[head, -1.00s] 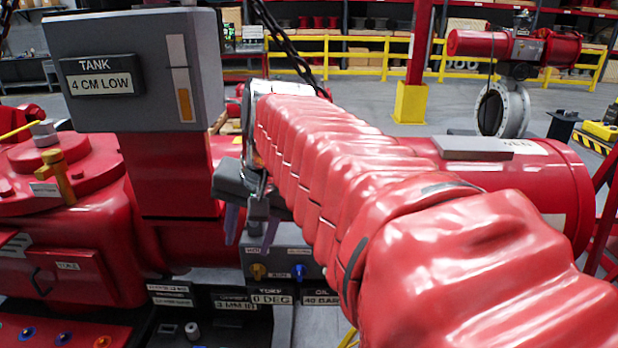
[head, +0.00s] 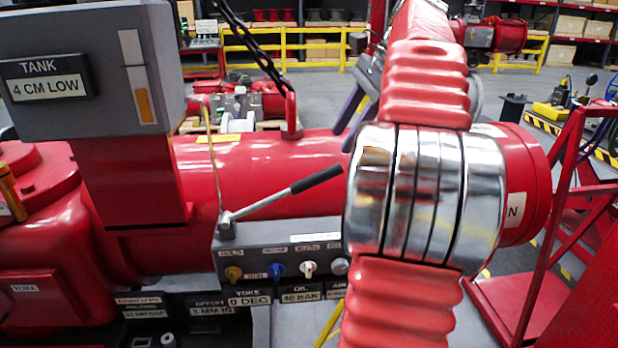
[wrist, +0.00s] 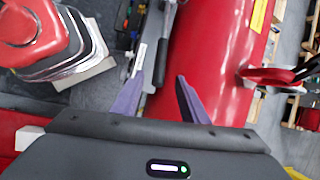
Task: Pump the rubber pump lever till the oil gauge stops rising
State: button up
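The pump lever (head: 280,194) has a black rubber grip and a thin steel rod. It slants up to the right from the grey valve block (head: 270,240). My gripper (head: 350,118) is beyond and right of the grip's raised end in the head view, apart from it. In the wrist view its purple fingers (wrist: 157,97) are open with nothing between them, and the dark grip (wrist: 151,77) shows close by the left finger. The oil plate (head: 299,296) reads 40 BAR. The tank box (head: 40,80) reads 4 CM LOW, with a part-filled orange gauge strip (head: 144,103).
A large red cylinder (head: 255,170) lies behind the block. A chain (head: 250,45) hangs to a red lifting eye (head: 291,115). Coloured knobs (head: 276,270) line the block's front. A red stand (head: 530,290) is at right. My arm hides part of the cylinder.

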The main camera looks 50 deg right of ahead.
aim_at(324, 171)
jog(key=shift+s+d, duration=0.15)
jog(key=shift+d, duration=0.15)
jog(key=x, duration=1.3)
jog(key=shift+a+f, duration=0.1)
jog(key=shift+f, duration=0.2)
jog(key=shift+c, duration=0.5)
grip_shut()
